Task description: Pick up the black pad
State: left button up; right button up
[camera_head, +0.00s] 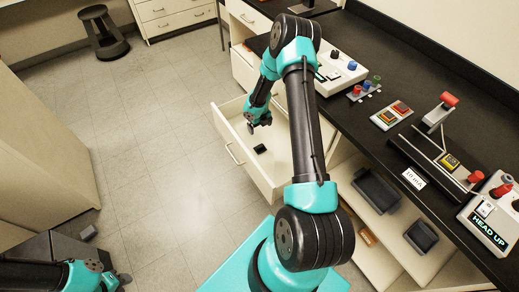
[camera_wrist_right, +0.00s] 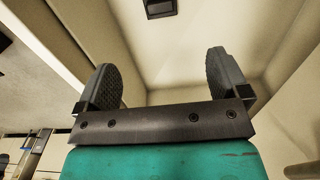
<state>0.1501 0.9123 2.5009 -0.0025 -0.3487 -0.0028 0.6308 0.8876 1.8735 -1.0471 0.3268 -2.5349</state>
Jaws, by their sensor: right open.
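A small black pad (camera_head: 260,149) lies on the floor of the open cream drawer (camera_head: 249,165) in the head view. A dark rectangular piece (camera_wrist_right: 160,8), apparently the pad, shows at the top edge of the right wrist view, beyond the fingertips and cut off by the frame. My right gripper (camera_head: 258,124) hangs over the drawer, up and to the left of the pad in the head view. In the right wrist view its fingers (camera_wrist_right: 161,62) are wide apart with nothing between them. My left gripper (camera_head: 120,279) is at the lower left, far from the drawer; its jaw opening is unclear.
The black bench (camera_head: 390,155) at right carries control boxes and a red-handled lever device (camera_head: 440,110). Dark trays (camera_head: 376,190) sit on the shelf below. A stool (camera_head: 104,32) stands far off; the tiled floor left of the drawer is clear.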

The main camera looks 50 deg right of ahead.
send_near(260, 146)
notch_tip(260, 146, down, 5)
jog(key=shift+f, duration=0.1)
dwell(0.3)
jog(key=shift+f, duration=2.65)
jog(key=c, duration=1)
jog(key=shift+r, duration=0.15)
